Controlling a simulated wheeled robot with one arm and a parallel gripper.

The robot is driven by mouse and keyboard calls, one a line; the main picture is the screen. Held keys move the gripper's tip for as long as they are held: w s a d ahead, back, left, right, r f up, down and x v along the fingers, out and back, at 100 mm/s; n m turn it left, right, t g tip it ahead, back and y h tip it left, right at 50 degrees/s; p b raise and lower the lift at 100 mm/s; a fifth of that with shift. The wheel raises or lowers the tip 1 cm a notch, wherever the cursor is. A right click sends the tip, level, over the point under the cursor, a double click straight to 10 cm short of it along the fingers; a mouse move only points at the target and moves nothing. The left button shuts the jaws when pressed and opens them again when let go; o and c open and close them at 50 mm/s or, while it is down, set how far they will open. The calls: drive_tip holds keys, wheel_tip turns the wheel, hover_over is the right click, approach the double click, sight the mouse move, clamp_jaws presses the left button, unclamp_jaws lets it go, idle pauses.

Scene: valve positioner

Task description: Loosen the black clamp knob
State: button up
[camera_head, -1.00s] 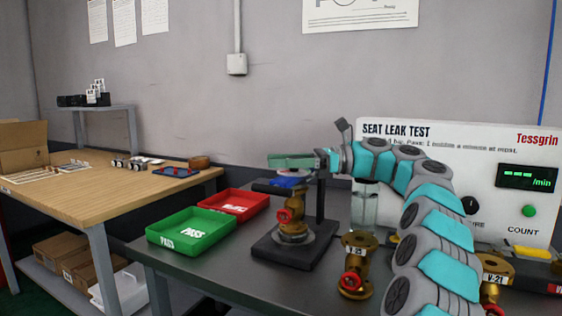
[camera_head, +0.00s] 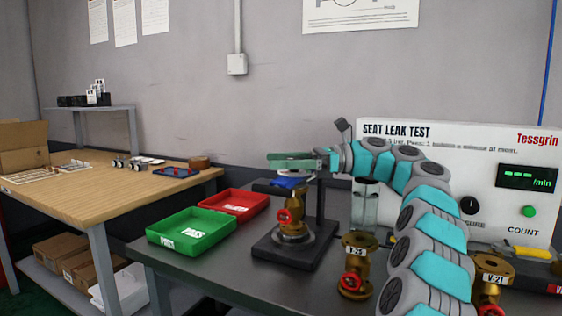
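My gripper (camera_head: 291,161) is at the end of the teal and grey arm, level above the test stand, with its fingers pointing left. It is seen side-on, so I cannot tell whether it is open or shut. The black clamp stand (camera_head: 321,203) has an upright post and a flat base. A brass valve (camera_head: 291,226) with a red handwheel stands upright in it. A blue part (camera_head: 289,182) shows just under my gripper. A dark clamp arm (camera_head: 264,188) sticks out to the left below it. I cannot make out the black clamp knob clearly; my gripper may cover it.
A green PASS tray (camera_head: 172,240) and a red tray (camera_head: 259,206) lie left of the stand. Brass valve V-3 (camera_head: 363,262) stands in front right, and V-21 (camera_head: 491,272) further right. A glass cylinder (camera_head: 364,211) and the leak test panel (camera_head: 480,160) are behind.

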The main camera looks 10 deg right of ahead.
drive_tip(key=shift+w+r, duration=0.1)
drive_tip(key=shift+r, duration=1.45)
drive_tip(key=shift+s+r, duration=0.3)
drive_tip(key=shift+s, duration=0.3)
drive_tip(key=shift+s+b, duration=0.55)
drive_tip(key=shift+s, duration=0.15)
drive_tip(key=s+r+b, duration=0.1)
drive_tip(key=s, duration=1.2)
drive_tip(key=shift+s+d, duration=0.3)
drive_tip(key=shift+d, duration=0.1)
drive_tip(key=shift+r, duration=0.1)
